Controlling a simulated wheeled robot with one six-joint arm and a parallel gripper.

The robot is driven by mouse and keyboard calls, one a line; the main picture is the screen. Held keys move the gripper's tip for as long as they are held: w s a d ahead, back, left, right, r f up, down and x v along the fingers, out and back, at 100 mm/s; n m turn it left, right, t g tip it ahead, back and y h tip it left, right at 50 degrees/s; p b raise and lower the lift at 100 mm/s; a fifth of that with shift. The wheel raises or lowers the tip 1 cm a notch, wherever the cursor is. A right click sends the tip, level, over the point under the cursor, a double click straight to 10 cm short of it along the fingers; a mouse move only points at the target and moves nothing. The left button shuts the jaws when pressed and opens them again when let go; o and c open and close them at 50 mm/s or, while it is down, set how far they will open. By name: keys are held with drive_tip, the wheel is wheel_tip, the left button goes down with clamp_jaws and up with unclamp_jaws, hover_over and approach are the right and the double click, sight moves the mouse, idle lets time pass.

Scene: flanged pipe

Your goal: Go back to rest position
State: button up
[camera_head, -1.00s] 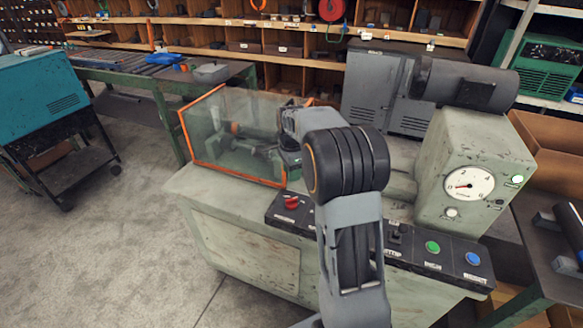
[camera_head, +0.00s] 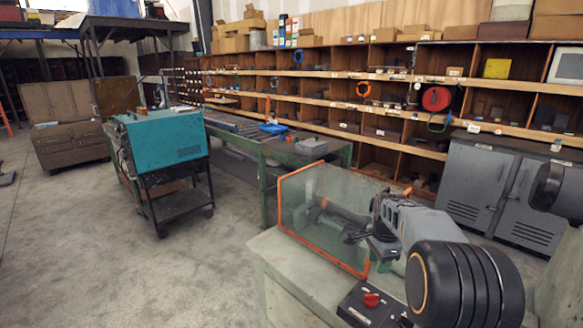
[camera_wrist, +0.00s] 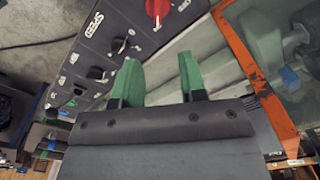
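My gripper (camera_wrist: 158,78) shows in the wrist view with its two green fingers spread apart and nothing between them. In that view it hangs over the machine, beside the black control panel (camera_wrist: 95,45) with its red knob (camera_wrist: 157,8). In the head view my grey arm reaches toward the orange-framed clear guard (camera_head: 325,215), and the gripper's fingers are hidden there. The guard's orange edge also shows at the right of the wrist view (camera_wrist: 255,75). The red knob is in the head view (camera_head: 370,299) too.
The pale machine bench (camera_head: 300,275) stands under my arm. A teal cabinet on a black cart (camera_head: 165,140) is at left, near a green-legged worktable (camera_head: 285,148). Wooden shelves (camera_head: 390,95) line the back, with grey cabinets (camera_head: 475,185) at right. Open concrete floor lies at left.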

drive_tip(key=s+a+r+n+t, duration=0.1)
drive_tip(key=s+a+n, duration=0.4)
drive_tip(key=s+n, duration=0.3)
drive_tip(key=s+a+r+n+t, duration=0.2)
drive_tip(key=s+a+n, duration=0.4)
drive_tip(key=s, duration=0.8)
drive_tip(key=shift+s+n, duration=0.15)
drive_tip(key=shift+n, duration=1.05)
drive_tip(key=shift+a, duration=0.1)
